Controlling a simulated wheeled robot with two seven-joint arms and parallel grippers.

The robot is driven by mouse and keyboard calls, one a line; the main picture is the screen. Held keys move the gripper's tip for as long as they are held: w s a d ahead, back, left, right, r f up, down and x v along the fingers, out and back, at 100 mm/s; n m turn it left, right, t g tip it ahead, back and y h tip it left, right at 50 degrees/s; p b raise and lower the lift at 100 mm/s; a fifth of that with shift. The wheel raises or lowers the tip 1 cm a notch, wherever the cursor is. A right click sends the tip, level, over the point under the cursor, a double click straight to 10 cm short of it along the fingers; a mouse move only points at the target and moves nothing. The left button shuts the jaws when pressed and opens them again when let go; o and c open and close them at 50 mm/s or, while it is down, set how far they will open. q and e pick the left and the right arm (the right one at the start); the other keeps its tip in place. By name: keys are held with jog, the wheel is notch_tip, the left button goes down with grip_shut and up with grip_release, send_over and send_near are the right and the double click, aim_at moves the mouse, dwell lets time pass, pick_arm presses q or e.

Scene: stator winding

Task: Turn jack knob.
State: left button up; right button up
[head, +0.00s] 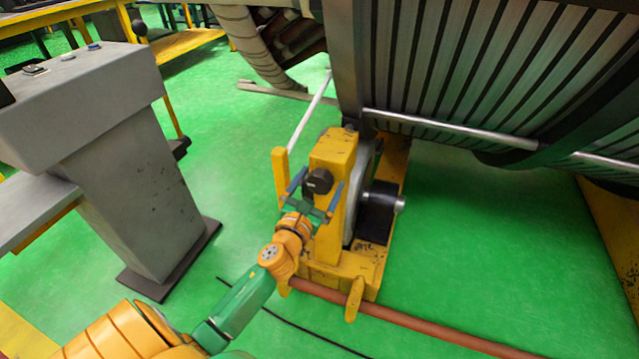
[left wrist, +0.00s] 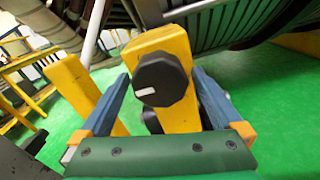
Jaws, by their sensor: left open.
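The jack knob (head: 319,181) is a black, many-sided knob on the front of the yellow jack (head: 333,152), which stands on the floor under the stator. In the left wrist view the knob (left wrist: 161,79) shows a white mark on its face. My left gripper (head: 318,187) is open, with one blue finger on each side of the knob. In the left wrist view the left gripper (left wrist: 165,85) has visible gaps between both fingers and the knob. I cannot tell how far the fingertips reach along it. My right gripper is in neither view.
A large ribbed stator (head: 480,70) stands behind the jack. A grey console (head: 120,170) stands at the left. A yellow post (head: 280,175) is close left of the knob. A reddish-brown bar (head: 430,328) runs low at the front. Green floor is open between console and jack.

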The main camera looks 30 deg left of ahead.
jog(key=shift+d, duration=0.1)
pick_arm(q)
jog(key=c, duration=1.4)
jog(key=shift+o, duration=0.2)
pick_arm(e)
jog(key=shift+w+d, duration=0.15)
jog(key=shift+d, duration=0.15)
